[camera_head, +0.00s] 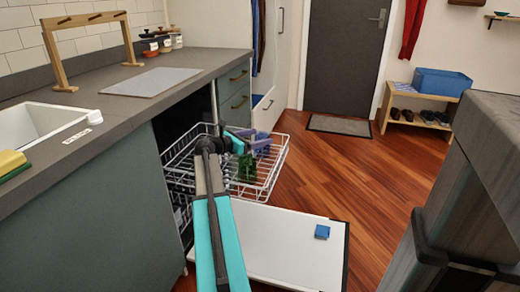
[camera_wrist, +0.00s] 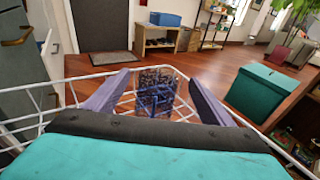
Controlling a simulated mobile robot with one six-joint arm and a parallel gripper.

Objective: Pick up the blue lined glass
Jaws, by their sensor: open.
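In the wrist view a clear glass with blue lines (camera_wrist: 155,92) stands in the white wire dishwasher rack (camera_wrist: 84,86). It appears between the two purple fingers of my gripper (camera_wrist: 162,80), which are spread apart with visible gaps on both sides. I cannot tell how far ahead of the fingertips the glass is. In the head view my gripper (camera_head: 257,140) is over the pulled-out upper rack (camera_head: 270,178). There the glass cannot be clearly made out behind my gripper.
A green item (camera_head: 246,167) sits in the rack near my gripper. The open dishwasher door (camera_head: 285,250) lies below, with a small blue block (camera_head: 322,231) on it. The counter (camera_head: 120,105) runs along the left. Wooden floor (camera_head: 340,165) is clear to the right.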

